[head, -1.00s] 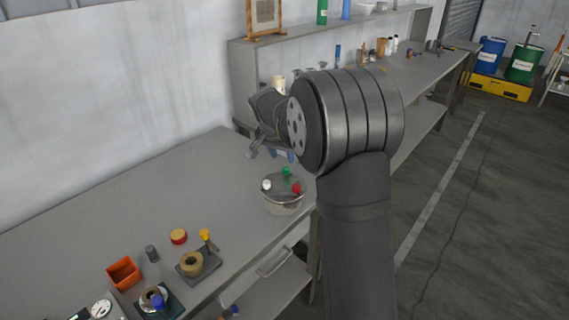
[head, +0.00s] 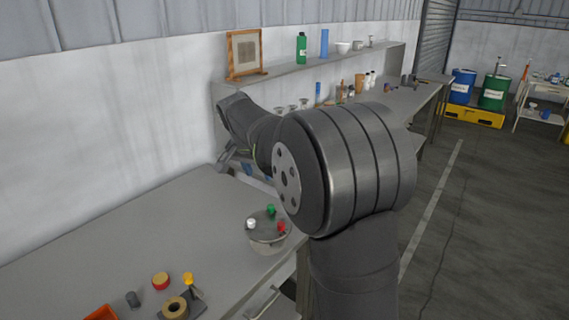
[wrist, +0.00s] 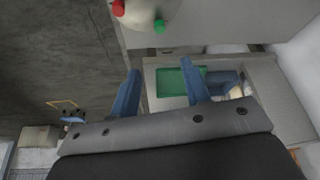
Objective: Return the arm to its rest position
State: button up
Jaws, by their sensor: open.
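My gripper (head: 236,163) is raised above the far part of the grey workbench (head: 140,237) in the head view, left of my large dark arm joint. In the wrist view its two blue fingers (wrist: 158,90) stand apart with nothing between them. A round metal tank (head: 268,232) with a white, a green and a red knob on its lid stands on the bench, below and to the right of the gripper in the head view. The tank's lid also shows at the top of the wrist view (wrist: 148,12). The gripper and the tank are apart.
A red-topped round piece (head: 160,281), a tan ring (head: 175,307) and an orange box (head: 101,313) sit at the bench's near end. A shelf (head: 290,72) with bottles and a wooden frame (head: 245,53) stands behind. A green tray (wrist: 182,80) shows in the wrist view.

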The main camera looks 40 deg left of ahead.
aim_at(271, 206)
jog(key=x, duration=1.7)
jog(key=shift+w+f, duration=0.1)
jog(key=shift+w, duration=0.05)
jog(key=shift+w+f, duration=0.1)
jog(key=shift+f, duration=0.15)
jog(key=shift+r+n+y, duration=0.3)
jog(key=shift+n, duration=0.4)
jog(key=shift+d+n+g+y, duration=0.1)
jog(key=shift+n+g+y, duration=0.35)
jog(key=shift+n, duration=1.45)
jog(key=shift+w+d+n+g+y, duration=0.1)
jog(key=shift+n+g+y, duration=0.4)
jog(key=shift+n, duration=1.15)
jog(key=shift+w+n+g+y, duration=0.1)
jog(key=shift+n+g+y, duration=0.35)
jog(key=shift+n, duration=1.2)
jog(key=shift+v, duration=1.45)
